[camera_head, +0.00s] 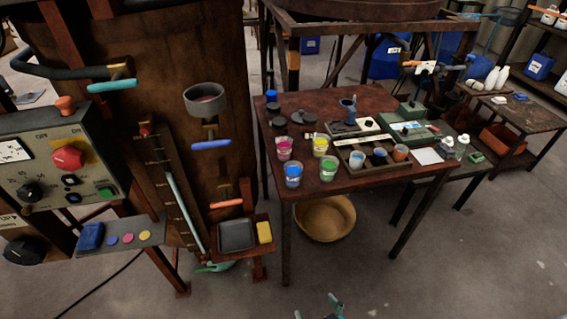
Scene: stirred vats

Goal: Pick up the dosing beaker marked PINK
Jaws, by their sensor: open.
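A clear beaker with pink contents (284,149) stands upright on the dark brown table, near its left edge. It has a pale label, too small to read. A blue beaker (293,175) stands just in front of it, a green beaker (329,168) to the front right, and a yellow beaker (320,146) to its right. My gripper (333,306) shows only in part at the bottom edge, as teal fingertips that look apart. It is low in the picture, well clear of the table and the beakers, with nothing seen between the fingers.
The table (420,176) also carries dark round lids (281,122), a white-topped scale (368,127) and a tray of small cups (357,161). A rusty vat (150,80) with a control panel (50,160) stands left. A basket (325,219) sits beneath the table. The front floor is mostly clear.

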